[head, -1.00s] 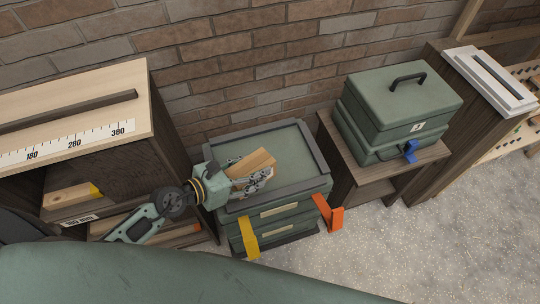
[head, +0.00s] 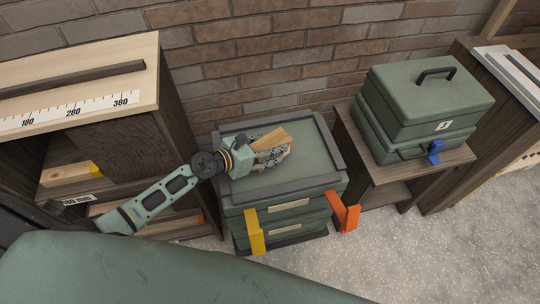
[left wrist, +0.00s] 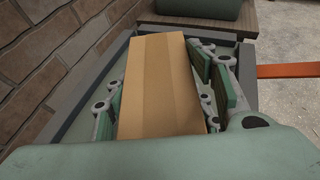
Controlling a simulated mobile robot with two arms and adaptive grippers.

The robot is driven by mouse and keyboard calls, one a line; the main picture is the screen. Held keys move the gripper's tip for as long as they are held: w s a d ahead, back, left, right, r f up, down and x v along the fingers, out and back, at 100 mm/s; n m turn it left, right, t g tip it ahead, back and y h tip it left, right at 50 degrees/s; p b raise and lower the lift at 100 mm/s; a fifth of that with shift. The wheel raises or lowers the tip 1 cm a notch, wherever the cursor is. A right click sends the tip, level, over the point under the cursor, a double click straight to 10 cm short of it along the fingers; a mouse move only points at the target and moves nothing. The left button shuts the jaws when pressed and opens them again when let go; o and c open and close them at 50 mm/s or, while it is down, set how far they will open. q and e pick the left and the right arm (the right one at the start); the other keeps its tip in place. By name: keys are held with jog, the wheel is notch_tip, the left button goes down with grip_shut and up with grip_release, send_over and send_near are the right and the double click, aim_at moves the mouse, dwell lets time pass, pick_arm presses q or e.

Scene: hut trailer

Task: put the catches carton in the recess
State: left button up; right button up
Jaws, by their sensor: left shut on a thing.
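The catches carton (head: 271,138) is a small tan box. My left gripper (head: 272,152) is shut on it and holds it over the green toolbox stack (head: 308,181). The recess (head: 304,172) appears to be the sunken green top of that stack, with a dark raised rim around it. In the left wrist view the carton (left wrist: 160,85) lies lengthwise between the finger pads, and it hides much of the top beneath. I cannot tell whether the carton touches the surface. My right gripper is not in view.
A green case with a black handle (head: 425,98) sits on a wooden stand at the right. A wooden cabinet with a ruler scale (head: 70,113) stands at the left. A brick wall is behind.

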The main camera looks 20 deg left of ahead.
pick_arm(q)
jog(key=shift+f+b, duration=0.65)
jog(key=shift+f, duration=0.9)
jog(key=shift+f, duration=0.1)
jog(key=o, duration=1.2)
jog(key=shift+s, duration=0.1)
jog(key=o, duration=0.4)
